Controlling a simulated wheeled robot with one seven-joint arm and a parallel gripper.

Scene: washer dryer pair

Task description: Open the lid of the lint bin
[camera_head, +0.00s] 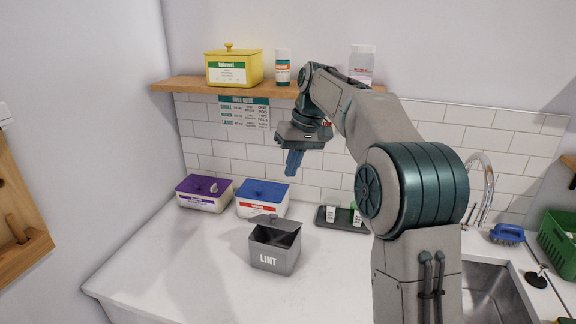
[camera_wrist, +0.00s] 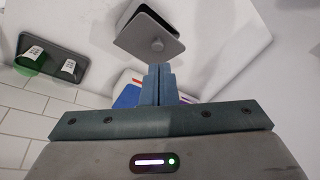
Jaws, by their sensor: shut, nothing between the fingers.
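The grey lint bin (camera_head: 272,260), marked LINT, stands on the white counter. Its grey lid (camera_head: 283,223) looks tilted up toward the back, with a dark opening at the front. In the wrist view the lid (camera_wrist: 137,35) with its round knob (camera_wrist: 157,44) lies just beyond my fingertips; most of the bin body is hidden there. My gripper (camera_head: 292,170) is shut and empty, its fingers pointing down, in the air above and behind the bin, apart from it. The shut fingers also show in the wrist view (camera_wrist: 160,72).
A purple-lidded box (camera_head: 204,193) and a blue-lidded box (camera_head: 262,198) stand behind the bin. A dark tray (camera_head: 325,222) with small items is to its right. A shelf (camera_head: 190,85) holding containers runs behind my arm. The counter's front left (camera_head: 190,265) is clear.

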